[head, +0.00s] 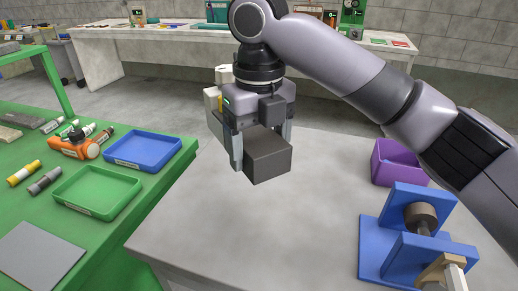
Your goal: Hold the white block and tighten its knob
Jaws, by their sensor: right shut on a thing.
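My right gripper (262,151) is above the pale grey table (290,215), pointing down. It is shut on a dark grey block (267,158), with a finger on each side of it. A small off-white piece (223,75) shows just behind the gripper, partly hidden by it; I cannot tell whether it is the white block or its knob. No other white block can be made out clearly. My left gripper is not in view.
A blue stand (378,250) with a brown round part (420,214) is at the right front, and a purple bin (383,178) behind it. At left, a green table (110,240) bears a blue tray (176,145) and a green tray (131,185). The middle of the grey table is clear.

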